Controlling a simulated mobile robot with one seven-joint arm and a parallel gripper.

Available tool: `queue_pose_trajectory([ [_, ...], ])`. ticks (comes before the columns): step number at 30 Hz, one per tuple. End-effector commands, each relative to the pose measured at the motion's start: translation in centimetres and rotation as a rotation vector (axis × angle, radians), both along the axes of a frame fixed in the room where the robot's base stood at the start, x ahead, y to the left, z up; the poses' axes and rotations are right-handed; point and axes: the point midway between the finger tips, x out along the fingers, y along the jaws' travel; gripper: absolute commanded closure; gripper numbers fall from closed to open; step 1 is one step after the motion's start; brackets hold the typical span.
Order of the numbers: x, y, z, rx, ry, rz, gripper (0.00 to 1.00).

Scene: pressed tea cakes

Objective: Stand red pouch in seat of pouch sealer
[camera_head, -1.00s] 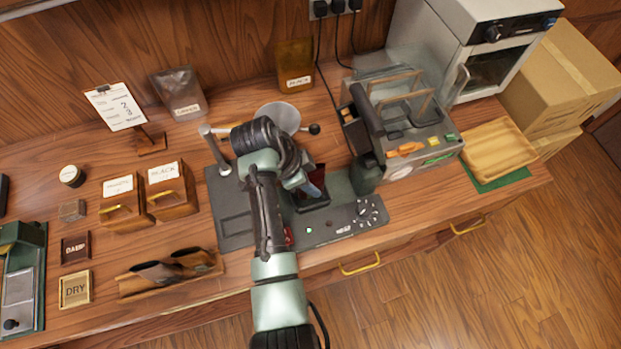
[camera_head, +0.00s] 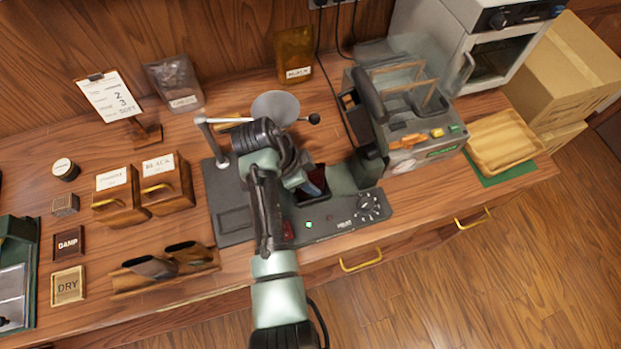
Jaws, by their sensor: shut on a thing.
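The pouch sealer (camera_head: 234,222) is a dark, flat machine with a green light and a dial, in the middle of the counter. Its seat (camera_head: 311,199) is a dark recess right of my arm. The red pouch (camera_head: 320,173) shows as a narrow dark red strip at the seat, mostly hidden by my gripper. My gripper (camera_head: 311,183) is shut on the pouch and is low at the seat. I cannot tell whether the pouch touches the seat floor. My arm covers the middle of the sealer.
A machine with a clear cover (camera_head: 415,130) stands close on the right. A wooden tray (camera_head: 505,146) lies beyond it. Labelled wooden boxes (camera_head: 167,188) and a wooden rack (camera_head: 165,269) are to the left. A grey disc (camera_head: 275,108) and amber pouch (camera_head: 294,55) are behind.

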Motion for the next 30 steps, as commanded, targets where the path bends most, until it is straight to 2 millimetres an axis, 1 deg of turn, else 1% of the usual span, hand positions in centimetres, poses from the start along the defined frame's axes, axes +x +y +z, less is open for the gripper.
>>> queue_pose_trajectory([
  [11, -0.02, 0.02, -0.27, 0.000, 0.000, 0.000, 1.00],
  [12, -0.02, 0.02, -0.27, 0.000, 0.000, 0.000, 0.61],
  [17, -0.02, 0.02, -0.27, 0.000, 0.000, 0.000, 0.32],
  [18, -0.02, 0.02, -0.27, 0.000, 0.000, 0.000, 0.29],
  [26, -0.02, 0.04, -0.23, 0.000, 0.000, 0.000, 0.29],
  [30, -0.04, 0.38, 0.58, 0.000, -0.002, 0.001, 0.29],
])
